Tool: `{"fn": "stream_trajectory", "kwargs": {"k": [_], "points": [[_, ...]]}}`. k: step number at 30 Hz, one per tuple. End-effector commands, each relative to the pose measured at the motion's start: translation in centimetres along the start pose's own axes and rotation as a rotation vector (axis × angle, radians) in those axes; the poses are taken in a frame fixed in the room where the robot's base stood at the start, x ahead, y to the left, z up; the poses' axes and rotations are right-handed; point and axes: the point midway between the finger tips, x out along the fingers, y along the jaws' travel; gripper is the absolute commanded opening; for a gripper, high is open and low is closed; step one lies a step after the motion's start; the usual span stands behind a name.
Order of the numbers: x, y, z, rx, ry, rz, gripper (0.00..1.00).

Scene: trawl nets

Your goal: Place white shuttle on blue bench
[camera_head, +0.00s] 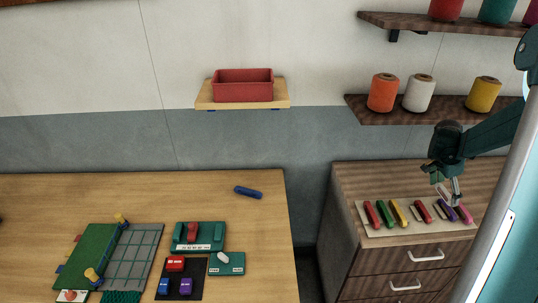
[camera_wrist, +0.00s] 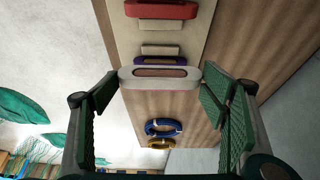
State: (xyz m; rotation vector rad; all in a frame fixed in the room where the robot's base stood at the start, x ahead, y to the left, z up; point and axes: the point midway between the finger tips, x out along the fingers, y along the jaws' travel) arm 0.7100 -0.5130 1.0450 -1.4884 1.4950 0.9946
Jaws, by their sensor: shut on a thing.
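The white shuttle (camera_wrist: 135,78), a rounded bar with a brown middle, spans between the fingertips of my gripper (camera_wrist: 160,84) in the wrist view. My gripper is shut on it. In the head view my gripper (camera_head: 450,192) is low over the right end of the shuttle tray on the cabinet; the held shuttle is too small there to make out surely. No plainly blue bench stands out; a teal stand (camera_head: 211,229) with a red shuttle on it and a smaller teal block (camera_head: 236,269) with a white piece are on the wooden table.
The tray (camera_head: 385,230) on the wooden cabinet (camera_head: 345,183) holds several coloured shuttles. A blue shuttle (camera_head: 248,192) lies on the table (camera_head: 100,190). A dark mat (camera_head: 177,294) with small blocks and a green-and-grey panel (camera_head: 135,256) are nearby. A gap separates cabinet and table.

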Motion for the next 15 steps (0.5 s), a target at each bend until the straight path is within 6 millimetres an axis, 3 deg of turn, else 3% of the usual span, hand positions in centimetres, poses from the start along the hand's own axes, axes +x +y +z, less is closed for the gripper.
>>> {"fn": "stream_trajectory", "kwargs": {"k": [8,15], "points": [[0.0,-0.1,0.1,-0.003,0.000,-0.001,0.63],[-0.7,-1.3,1.9,-0.041,0.000,-0.017,0.63]]}}
